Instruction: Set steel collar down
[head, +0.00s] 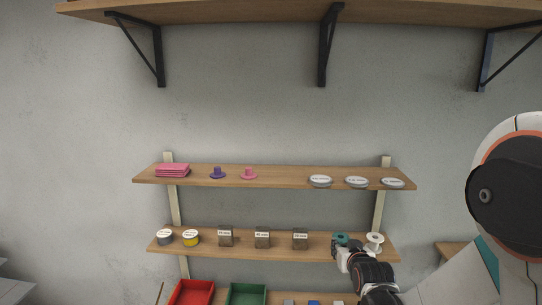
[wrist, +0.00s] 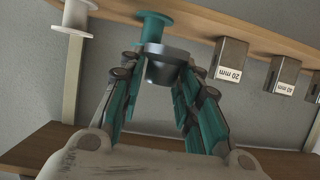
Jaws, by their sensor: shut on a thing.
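The steel collar (wrist: 168,68) is a short dark grey metal ring between the fingertips of my gripper (wrist: 160,72) in the wrist view. My gripper is shut on it. The teal spool (wrist: 152,28) is right behind the collar on the shelf, and whether they touch cannot be told. In the head view my gripper (head: 343,249) is at the right part of the middle shelf, in front of the teal spool (head: 340,237). The collar cannot be made out there.
A white spool (head: 375,240) stands just right of the teal one. Labelled metal blocks, one a 20 mm block (wrist: 229,60), stand to its left on the middle shelf (head: 200,251). Round labelled discs (head: 357,181) lie on the shelf above. Red (head: 191,294) and green (head: 246,294) trays sit below.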

